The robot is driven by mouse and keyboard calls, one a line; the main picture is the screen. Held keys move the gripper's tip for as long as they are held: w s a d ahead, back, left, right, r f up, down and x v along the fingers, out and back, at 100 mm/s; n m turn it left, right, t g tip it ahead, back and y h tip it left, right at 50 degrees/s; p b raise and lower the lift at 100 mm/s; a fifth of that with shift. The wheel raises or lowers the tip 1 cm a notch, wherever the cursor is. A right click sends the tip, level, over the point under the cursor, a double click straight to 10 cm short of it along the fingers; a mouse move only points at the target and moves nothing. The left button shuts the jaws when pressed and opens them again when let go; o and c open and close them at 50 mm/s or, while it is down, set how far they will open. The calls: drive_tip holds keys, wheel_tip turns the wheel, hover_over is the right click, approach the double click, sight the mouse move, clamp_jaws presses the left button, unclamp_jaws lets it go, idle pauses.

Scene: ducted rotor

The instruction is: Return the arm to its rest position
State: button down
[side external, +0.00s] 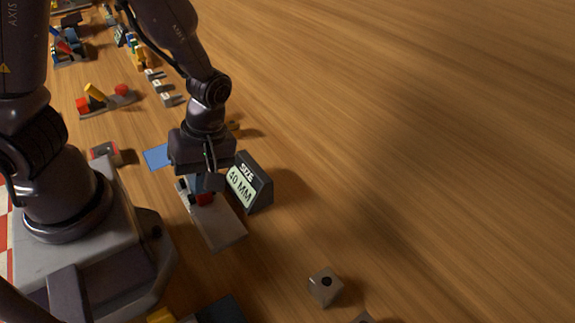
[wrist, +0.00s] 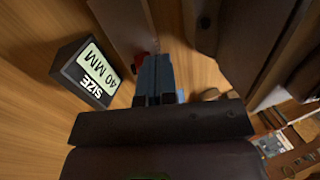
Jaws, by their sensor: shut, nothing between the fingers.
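My gripper (side external: 203,186) points down over a flat grey plate (side external: 224,230) in the side view. In the wrist view, the blue-grey fingers of my gripper (wrist: 154,62) are together with nothing seen between them. A small red piece (side external: 205,199) is at the fingertips in the side view. It also shows beside the fingers in the wrist view (wrist: 139,63); I cannot tell whether they touch. My arm is bent and reaches out from its base.
A dark display reading "SIZE 40 MM" (side external: 246,184) stands close right of my gripper. A blue sheet (side external: 157,156) lies to its left. A grey cube with a hole (side external: 325,286) is at front. Several small assemblies (side external: 105,99) line the back left. The right side is clear.

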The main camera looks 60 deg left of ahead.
wheel_tip(320, 180, up, 22)
drive_tip(key=a+m+t, duration=0.2)
drive_tip(key=m+t, duration=0.6)
drive_tip(key=m, duration=0.9)
drive_tip(key=shift+a+r+t, duration=0.25)
drive_tip(key=shift+a+t, duration=0.15)
drive_tip(key=shift+w, duration=0.1)
